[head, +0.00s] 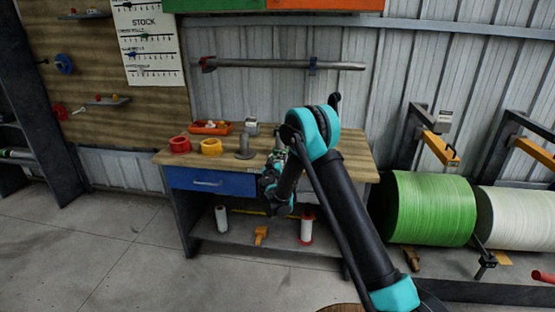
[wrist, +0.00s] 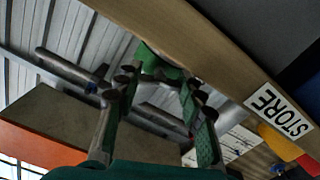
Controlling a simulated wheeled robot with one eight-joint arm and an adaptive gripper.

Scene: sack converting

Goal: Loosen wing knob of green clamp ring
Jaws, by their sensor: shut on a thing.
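The green clamp ring (wrist: 168,71) shows only in part in the wrist view, as a green piece between my fingertips at the edge of the wooden bench top. My gripper (wrist: 160,80) has its fingers on either side of it and is shut on it. The wing knob cannot be made out, since the fingers and the dim light hide it. In the head view my gripper (head: 270,178) is at the front edge of the workbench, partly behind my arm, with a little green showing near it.
The workbench (head: 340,160) holds a red roll (head: 180,144), a yellow roll (head: 211,146), an orange tray (head: 208,128) and a grey flanged post (head: 245,149). A blue drawer (head: 208,182) is below. A large green roll (head: 430,208) stands right. Floor at left is clear.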

